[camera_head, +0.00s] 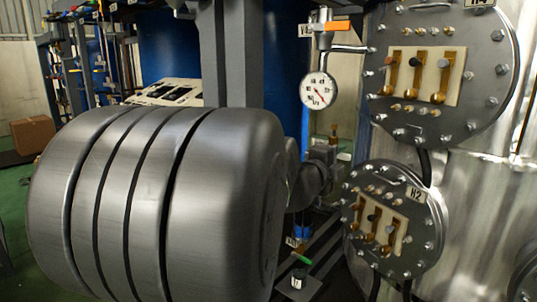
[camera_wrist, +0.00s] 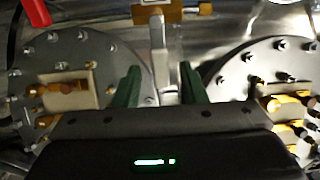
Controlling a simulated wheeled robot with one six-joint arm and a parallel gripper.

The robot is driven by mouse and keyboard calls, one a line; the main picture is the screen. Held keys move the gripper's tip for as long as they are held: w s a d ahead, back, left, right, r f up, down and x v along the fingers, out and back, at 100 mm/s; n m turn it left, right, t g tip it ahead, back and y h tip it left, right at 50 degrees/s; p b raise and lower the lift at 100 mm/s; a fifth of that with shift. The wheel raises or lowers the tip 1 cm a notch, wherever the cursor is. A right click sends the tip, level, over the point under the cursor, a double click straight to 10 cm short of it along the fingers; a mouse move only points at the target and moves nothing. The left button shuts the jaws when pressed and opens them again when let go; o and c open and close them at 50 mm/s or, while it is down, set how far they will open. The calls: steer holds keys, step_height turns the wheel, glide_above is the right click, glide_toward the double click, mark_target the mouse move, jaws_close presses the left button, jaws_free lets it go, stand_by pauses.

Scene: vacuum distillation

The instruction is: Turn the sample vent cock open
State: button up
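I cannot tell for sure which cock is the sample vent cock. In the head view, an orange-handled cock (camera_head: 336,26) sits above a round gauge, beside a partly hidden tag that starts with V; its handle lies level. A small green handle (camera_head: 302,259) shows low down near a white tag. In the wrist view, my gripper (camera_wrist: 160,82) has two green fingers standing apart. A pale upright metal piece (camera_wrist: 159,55) shows between them, with visible gaps on both sides. A brass fitting (camera_wrist: 184,15) lies at its top. My fingers are not clearly visible in the head view.
A gauge (camera_head: 318,91) hangs beside the upper bolted flange (camera_head: 480,105). A lower flange marked H2 (camera_head: 418,250) sits below it. Both carry brass terminals. A shiny metal vessel (camera_head: 470,200) stands at right. My large grey arm link hides much of the left and middle.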

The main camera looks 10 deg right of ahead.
steer(key=shift+x, duration=1.35)
jaws_close()
